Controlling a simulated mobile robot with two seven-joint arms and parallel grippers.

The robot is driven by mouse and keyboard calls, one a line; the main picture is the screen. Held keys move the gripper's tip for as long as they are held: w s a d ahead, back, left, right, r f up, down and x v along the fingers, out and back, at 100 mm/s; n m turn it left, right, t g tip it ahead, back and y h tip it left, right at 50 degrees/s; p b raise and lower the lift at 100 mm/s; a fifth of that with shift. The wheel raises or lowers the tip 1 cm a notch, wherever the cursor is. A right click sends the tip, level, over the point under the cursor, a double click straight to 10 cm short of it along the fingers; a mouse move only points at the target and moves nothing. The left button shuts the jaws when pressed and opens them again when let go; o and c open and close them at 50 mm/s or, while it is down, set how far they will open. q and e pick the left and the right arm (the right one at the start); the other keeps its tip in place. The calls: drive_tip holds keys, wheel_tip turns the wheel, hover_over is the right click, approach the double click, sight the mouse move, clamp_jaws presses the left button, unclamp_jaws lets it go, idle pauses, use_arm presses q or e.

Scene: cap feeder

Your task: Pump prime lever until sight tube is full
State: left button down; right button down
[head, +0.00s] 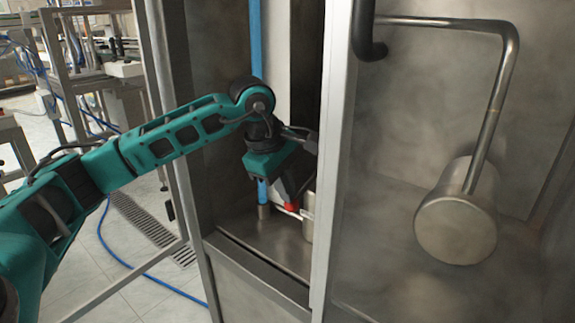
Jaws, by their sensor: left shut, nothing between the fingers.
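My left gripper (291,196) reaches into the narrow open bay of the metal cabinet, pointing down. It is shut. A small red part (291,207) shows at its fingertips, with a thin pale bar beside it; I cannot tell whether they touch the gripper or whether this is the prime lever. A vertical blue tube (256,40) runs down the bay behind my wrist and shows again lower down, ending in a metal socket. It may be the sight tube; its middle is hidden and its fill level cannot be told. My right gripper is not in view.
A pale upright post (335,150) borders the bay on the right. Beyond it are a bent metal pipe (497,90) and a metal cylinder (455,222). A metal frame stands left of the bay, with a blue hose (150,275) on the floor.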

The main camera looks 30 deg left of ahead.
use_arm(q)
drive_tip(key=shift+s+f, duration=0.1)
drive_tip(key=shift+f, duration=0.4)
drive_tip(key=shift+r, duration=0.15)
drive_tip(key=shift+r+p, duration=0.3)
drive_tip(key=shift+p, duration=0.05)
drive_tip(key=p+v, duration=0.4)
drive_tip(key=v, duration=1)
drive_tip(key=shift+w, duration=0.3)
drive_tip(key=shift+r, duration=0.1)
drive_tip(key=shift+s, duration=0.1)
